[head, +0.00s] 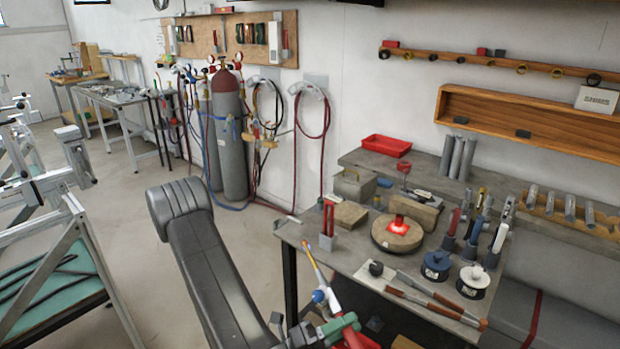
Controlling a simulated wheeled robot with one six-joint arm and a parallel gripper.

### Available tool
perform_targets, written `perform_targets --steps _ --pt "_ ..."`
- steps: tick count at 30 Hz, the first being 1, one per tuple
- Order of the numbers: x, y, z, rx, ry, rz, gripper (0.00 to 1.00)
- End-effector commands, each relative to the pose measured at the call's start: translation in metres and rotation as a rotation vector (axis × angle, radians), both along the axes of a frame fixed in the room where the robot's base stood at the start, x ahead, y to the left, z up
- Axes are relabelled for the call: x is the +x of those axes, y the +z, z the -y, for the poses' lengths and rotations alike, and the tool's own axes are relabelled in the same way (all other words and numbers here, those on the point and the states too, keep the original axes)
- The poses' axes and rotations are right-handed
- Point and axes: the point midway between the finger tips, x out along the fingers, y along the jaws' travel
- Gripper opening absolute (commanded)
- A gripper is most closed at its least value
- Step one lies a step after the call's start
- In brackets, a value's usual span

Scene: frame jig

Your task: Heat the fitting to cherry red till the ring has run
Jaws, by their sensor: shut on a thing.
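The fitting (398,225) glows bright orange-red on a round tan hearth block (382,240) on the grey bench. The ring cannot be made out at this size. My gripper (322,331), at the bottom of the view, is shut on the torch (329,303) at the bench's front left edge. The torch has a slim brass-coloured tube, a blue knob and red and green parts. Its tube slants up and left, with its tip (305,246) well apart from the fitting. No flame can be made out. My gripper's fingers are partly cut off by the frame.
Firebricks (417,213) stand behind the hearth block. A red stand (328,225) is at its left. Two pots (436,265) and brushes or tools with wooden handles (410,297) lie in front. Gas cylinders (229,135) with hoses stand by the wall.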

Motion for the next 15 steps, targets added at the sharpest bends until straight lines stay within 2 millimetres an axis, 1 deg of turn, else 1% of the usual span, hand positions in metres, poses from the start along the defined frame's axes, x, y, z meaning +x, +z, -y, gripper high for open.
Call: perform_targets --steps 5,10,14,15 --pt "0.025 -0.022 -0.009 -0.002 0.029 0.002 0.02" --pt "0.057 -0.046 -0.021 -0.001 0.07 0.002 0.02" --pt "0.096 -0.07 -0.034 -0.001 0.12 0.005 0.02" --pt "0.111 -0.077 -0.038 0.0 0.14 0.006 0.02"
